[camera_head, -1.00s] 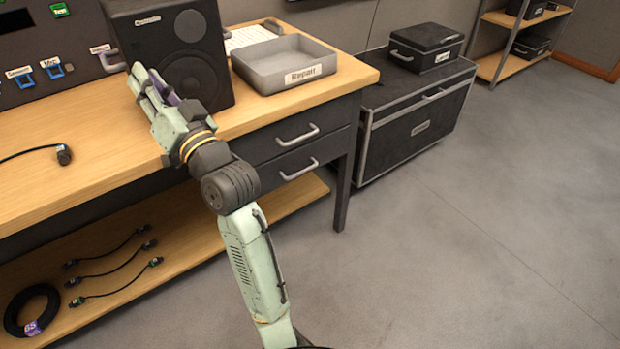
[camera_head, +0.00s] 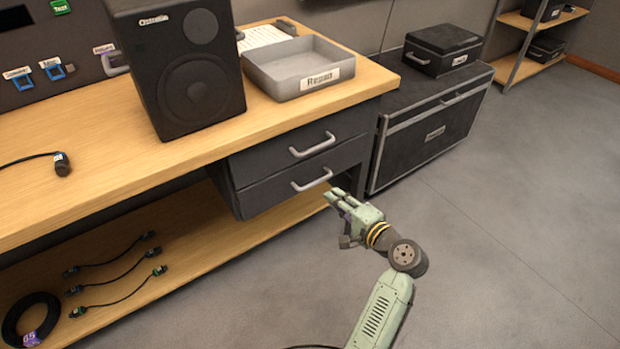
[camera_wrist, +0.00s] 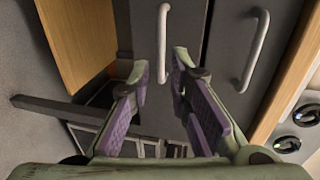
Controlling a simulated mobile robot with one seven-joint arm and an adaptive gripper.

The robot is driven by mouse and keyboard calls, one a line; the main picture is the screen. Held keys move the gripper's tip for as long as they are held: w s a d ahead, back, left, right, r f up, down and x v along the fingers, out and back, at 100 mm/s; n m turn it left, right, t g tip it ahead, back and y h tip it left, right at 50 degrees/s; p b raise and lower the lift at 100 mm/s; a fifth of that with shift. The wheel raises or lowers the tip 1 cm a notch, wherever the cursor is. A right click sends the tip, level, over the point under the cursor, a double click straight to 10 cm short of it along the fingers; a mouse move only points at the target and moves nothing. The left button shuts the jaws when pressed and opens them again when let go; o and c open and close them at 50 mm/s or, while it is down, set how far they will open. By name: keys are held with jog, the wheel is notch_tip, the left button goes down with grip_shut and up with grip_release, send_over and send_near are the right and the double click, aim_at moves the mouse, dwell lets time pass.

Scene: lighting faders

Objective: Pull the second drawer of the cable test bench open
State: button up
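The cable test bench (camera_head: 120,180) has two dark drawers under the right end of its wooden top. The upper drawer (camera_head: 270,160) and the second, lower drawer (camera_head: 280,192) both look shut. The lower drawer has a pale bar handle (camera_head: 312,180). My gripper (camera_head: 335,197) is just right of and below that handle. In the wrist view, my gripper (camera_wrist: 160,68) is open, with purple finger pads. The lower handle (camera_wrist: 163,40) lines up with the gap between its fingertips; exact depth is hard to tell. The upper drawer's handle (camera_wrist: 254,50) is to the right.
A speaker (camera_head: 180,70) and a grey Repair tray (camera_head: 300,72) stand on the bench top. A lower wooden shelf (camera_head: 190,240) holds cables. A black case (camera_head: 430,125) stands right of the bench. The floor in front is clear.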

aim_at(315, 184)
jog(key=p+x, duration=0.1)
jog(key=x, duration=0.9)
grip_shut()
dwell(0.5)
